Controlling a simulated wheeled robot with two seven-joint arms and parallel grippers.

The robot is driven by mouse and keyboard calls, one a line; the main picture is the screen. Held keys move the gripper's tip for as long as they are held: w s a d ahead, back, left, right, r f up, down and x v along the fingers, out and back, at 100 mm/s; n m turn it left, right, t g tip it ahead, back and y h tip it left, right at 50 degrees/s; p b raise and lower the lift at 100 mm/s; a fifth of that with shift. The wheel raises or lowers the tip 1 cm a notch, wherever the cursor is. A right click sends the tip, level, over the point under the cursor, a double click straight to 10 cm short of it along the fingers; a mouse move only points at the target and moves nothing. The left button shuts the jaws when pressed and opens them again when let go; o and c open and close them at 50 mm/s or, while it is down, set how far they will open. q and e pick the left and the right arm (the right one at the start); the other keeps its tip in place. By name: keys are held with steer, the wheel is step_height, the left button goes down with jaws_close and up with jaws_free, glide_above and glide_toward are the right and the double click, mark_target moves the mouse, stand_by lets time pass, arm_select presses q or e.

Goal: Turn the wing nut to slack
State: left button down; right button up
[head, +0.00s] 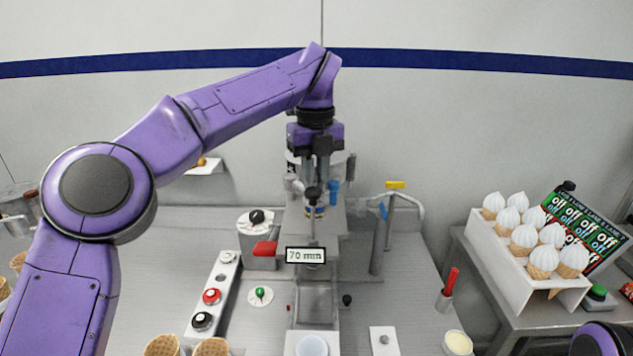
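My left arm reaches in from the left, and my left gripper (315,178) points straight down over the machine at the centre back. Its two dark fingers stand above a small black knob-like part (313,194) on a thin upright stem. This may be the wing nut, but it is too small to be sure. The fingers hide part of it, and I cannot tell whether they touch or grip it. A sign (306,255) reading "70 mm" is in front, lower down. Only a purple piece of my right arm shows at the lower right corner; its gripper is out of view.
A button strip (214,296) and a pot with a red handle (265,249) stand left of the machine. A bent pipe with a yellow tap (396,185) stands to its right. A white rack (541,282) holds several filled cones at the far right.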

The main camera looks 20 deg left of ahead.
arm_select(q)
steer(key=n, duration=0.1)
steer(key=n+b, duration=0.1)
steer(key=n, duration=0.1)
steer(key=n+b, duration=0.1)
steer(key=shift+w+f+n, duration=0.1)
steer(key=shift+f+n, duration=0.15)
steer(key=shift+n, duration=0.05)
steer(key=n+b, duration=0.1)
steer(key=n, duration=0.3)
steer(key=shift+n+b, duration=0.3)
steer(key=shift+b, duration=0.05)
steer(key=c, duration=1.3)
jaws_free()
steer(key=shift+c, duration=0.2)
steer(key=shift+o, duration=0.2)
steer(key=shift+w+a, duration=0.15)
steer(key=shift+a, duration=0.05)
step_height(320, 180, up, 11)
steer(key=p, duration=0.8)
steer(key=shift+f, duration=0.2)
steer(key=shift+w+f, duration=0.1)
